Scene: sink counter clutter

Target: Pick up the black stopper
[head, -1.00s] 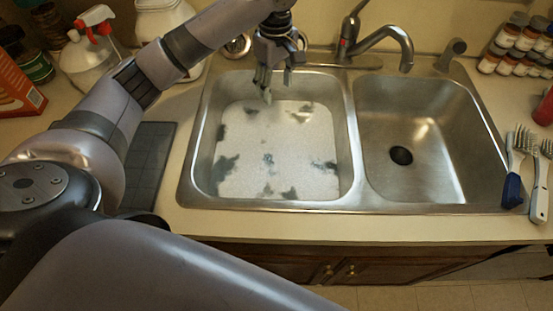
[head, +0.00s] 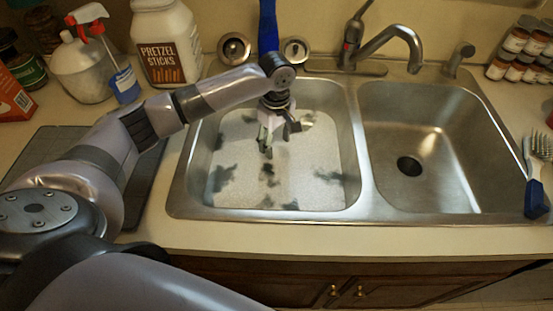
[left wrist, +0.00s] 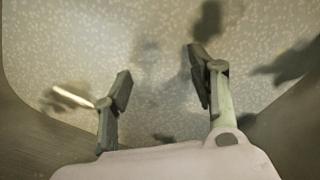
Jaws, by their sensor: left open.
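My left gripper (head: 266,148) points down inside the left sink basin (head: 197,165), above its pale speckled mat (head: 240,190). In the left wrist view its two fingers (left wrist: 160,80) are spread, with only mat visible between them. A black round spot (head: 409,166) lies on the floor of the right basin, well right of the gripper; I cannot tell whether it is the stopper or an open drain. Two round metal pieces with dark centres, one left (head: 234,48) and one right (head: 295,50), sit behind the left basin. No black stopper can be told apart surely. My right gripper is out of view.
The faucet (head: 385,45) rises behind the basins. A pretzel jar (head: 167,45), a spray bottle (head: 82,60) and a blue-labelled item (head: 125,85) crowd the back left. A blue upright object (head: 268,25) stands behind the arm. Brushes (head: 537,170) lie at right. The right basin looks clear.

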